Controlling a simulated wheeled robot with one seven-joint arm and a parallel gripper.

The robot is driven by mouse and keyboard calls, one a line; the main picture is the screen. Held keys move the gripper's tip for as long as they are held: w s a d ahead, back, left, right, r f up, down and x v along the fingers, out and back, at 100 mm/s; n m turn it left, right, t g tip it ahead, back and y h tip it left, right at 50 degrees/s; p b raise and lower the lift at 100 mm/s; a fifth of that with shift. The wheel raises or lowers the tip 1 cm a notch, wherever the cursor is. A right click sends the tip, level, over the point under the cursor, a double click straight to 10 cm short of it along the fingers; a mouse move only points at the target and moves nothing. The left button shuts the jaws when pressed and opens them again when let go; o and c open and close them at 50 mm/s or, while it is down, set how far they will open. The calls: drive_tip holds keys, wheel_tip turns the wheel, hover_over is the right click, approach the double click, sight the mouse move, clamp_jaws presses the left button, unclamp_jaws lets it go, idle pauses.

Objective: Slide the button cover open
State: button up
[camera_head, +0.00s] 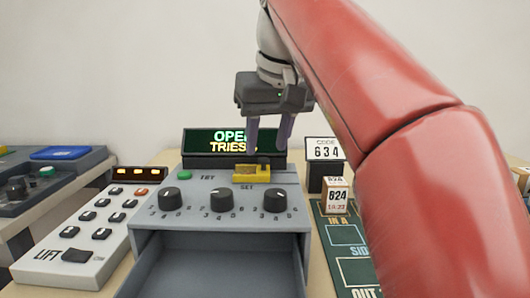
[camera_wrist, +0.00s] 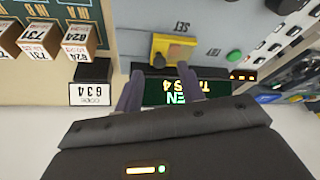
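A yellow button cover (camera_head: 251,174) sits on the back edge of the grey dial panel, above the word SET. It also shows in the wrist view (camera_wrist: 173,48), as a yellow frame with a duller orange-brown middle. Whether the cover is slid open, and the button under it, I cannot make out. My gripper (camera_head: 267,149) points down just above and behind the cover, its two dark fingers apart with nothing between them. In the wrist view the fingertips (camera_wrist: 160,80) are near the cover, apparently not touching it.
A lit display (camera_head: 232,141) reading OPEN and TRIES stands behind the cover. Three black dials (camera_head: 222,200) and a green button (camera_head: 185,175) are on the panel, above an open drawer (camera_head: 215,262). A keypad (camera_head: 88,225) lies left; number blocks (camera_head: 337,194) stand right.

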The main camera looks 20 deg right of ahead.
sight(252, 167)
drive_tip(key=shift+x, duration=1.25)
clamp_jaws()
